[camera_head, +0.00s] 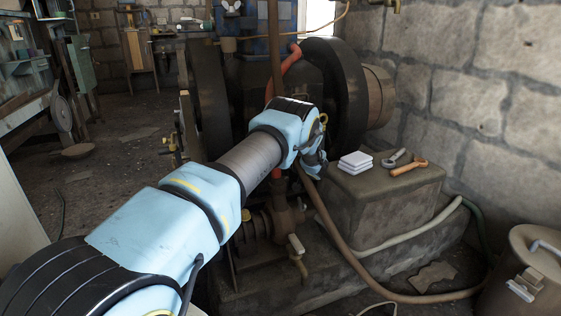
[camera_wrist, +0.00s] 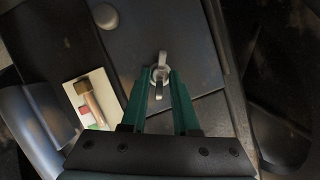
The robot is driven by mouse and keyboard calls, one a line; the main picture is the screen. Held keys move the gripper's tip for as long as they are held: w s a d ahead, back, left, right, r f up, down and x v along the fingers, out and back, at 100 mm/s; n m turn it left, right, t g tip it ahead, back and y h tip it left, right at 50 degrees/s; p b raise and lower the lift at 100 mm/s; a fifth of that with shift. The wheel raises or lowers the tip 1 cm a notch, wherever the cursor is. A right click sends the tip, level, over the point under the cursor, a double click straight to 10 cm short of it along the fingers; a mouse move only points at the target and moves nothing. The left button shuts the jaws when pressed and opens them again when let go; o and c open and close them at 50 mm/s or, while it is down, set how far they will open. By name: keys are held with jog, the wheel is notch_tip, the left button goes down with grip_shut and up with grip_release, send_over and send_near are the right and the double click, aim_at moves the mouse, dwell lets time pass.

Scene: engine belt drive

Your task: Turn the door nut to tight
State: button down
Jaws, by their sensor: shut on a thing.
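The door nut (camera_wrist: 160,72) is a pale metal wing nut with two ears on a dark flat door plate (camera_wrist: 200,40), seen in the wrist view. My gripper (camera_wrist: 161,82) has its two green fingers on either side of the nut, closed on it. One ear points up and the other down in that view, between the fingers. In the head view my gripper (camera_head: 314,165) is at the end of my blue arm by the engine, and the nut is hidden there.
A label (camera_wrist: 92,102) with a brush-like picture is left of the fingers. In the head view a stone block (camera_head: 385,210) holds white pads (camera_head: 355,162), a grey wrench (camera_head: 394,158) and an orange tool (camera_head: 409,167). A black flywheel (camera_head: 345,90) stands behind my wrist. A brown hose (camera_head: 345,240) runs below.

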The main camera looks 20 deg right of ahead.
jog(key=m+y+b, duration=0.2)
jog(key=m+b, duration=0.1)
jog(key=shift+d+f+m, duration=0.2)
jog(key=shift+m, duration=0.1)
jog(key=shift+t+y, duration=0.3)
jog(key=shift+r, duration=0.1)
jog(key=c, duration=0.7)
grip_release()
